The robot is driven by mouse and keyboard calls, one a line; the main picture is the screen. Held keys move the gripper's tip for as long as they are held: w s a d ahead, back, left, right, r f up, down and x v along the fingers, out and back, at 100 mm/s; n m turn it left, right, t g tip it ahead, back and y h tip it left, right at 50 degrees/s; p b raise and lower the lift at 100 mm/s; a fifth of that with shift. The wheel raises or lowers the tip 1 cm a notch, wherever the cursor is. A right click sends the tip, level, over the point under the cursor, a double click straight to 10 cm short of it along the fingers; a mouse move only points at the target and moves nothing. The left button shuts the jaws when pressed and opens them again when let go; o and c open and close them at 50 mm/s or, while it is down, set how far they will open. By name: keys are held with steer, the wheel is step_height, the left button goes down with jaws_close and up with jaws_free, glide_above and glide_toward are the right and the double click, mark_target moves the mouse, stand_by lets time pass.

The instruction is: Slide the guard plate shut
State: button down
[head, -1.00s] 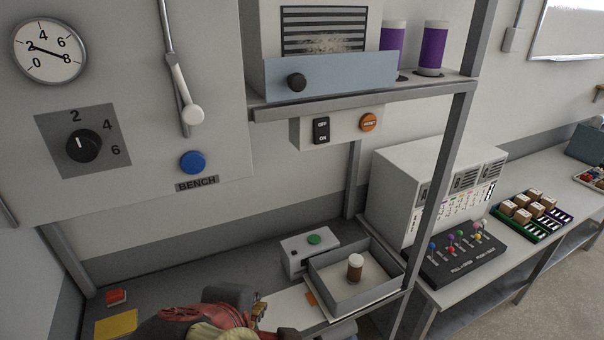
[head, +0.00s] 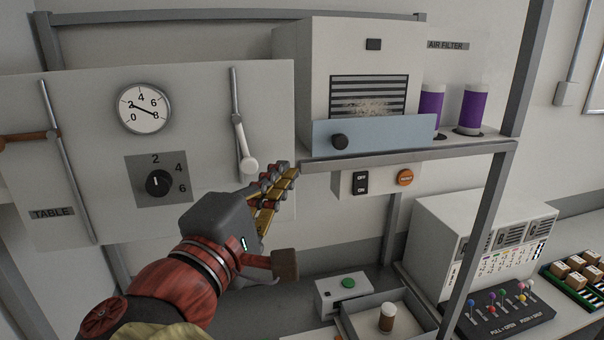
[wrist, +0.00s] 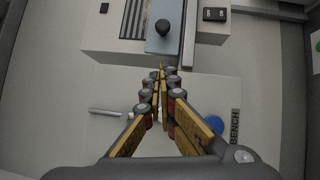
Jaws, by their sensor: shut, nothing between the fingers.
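The guard plate (head: 395,132) is a flat blue-grey panel with a black knob (head: 339,141) near its left end. It sits low across the front of the air filter box (head: 292,50), and the slatted, dusty vent (head: 368,97) shows above it. In the wrist view the plate (wrist: 167,44) and its knob (wrist: 163,27) lie beyond my fingertips. My gripper (head: 292,170) is shut and empty, to the left of and below the knob, apart from it. It also shows in the wrist view (wrist: 161,74), with its fingers together.
A shelf edge (head: 420,155) runs under the plate. Below it is a box with a black OFF/ON switch (head: 361,183) and an orange button (head: 405,177). A white-tipped lever (head: 248,165) hangs left of my fingers. Purple canisters (head: 473,108) stand at the right.

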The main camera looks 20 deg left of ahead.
steer(key=p, duration=0.2)
glide_toward(326, 137)
steer(key=w+a, duration=0.2)
steer(key=a, duration=0.1)
steer(key=w+d, duration=0.2)
steer(key=shift+d+r+p, duration=0.3)
steer(key=shift+d+r, duration=0.05)
steer(key=shift+d, duration=0.05)
steer(key=shift+w+d+f, duration=0.1)
steer(key=shift+w+d, duration=0.05)
steer(key=shift+w, duration=0.1)
steer(key=shift+d, duration=0.1)
steer(key=w+d+b, duration=0.7)
steer(key=d, duration=0.4)
steer(key=w+d+b, duration=0.6)
steer(key=d+b, duration=0.2)
steer(key=d, duration=0.3)
steer(key=shift+w+d, duration=0.3)
steer(key=shift+w, duration=0.05)
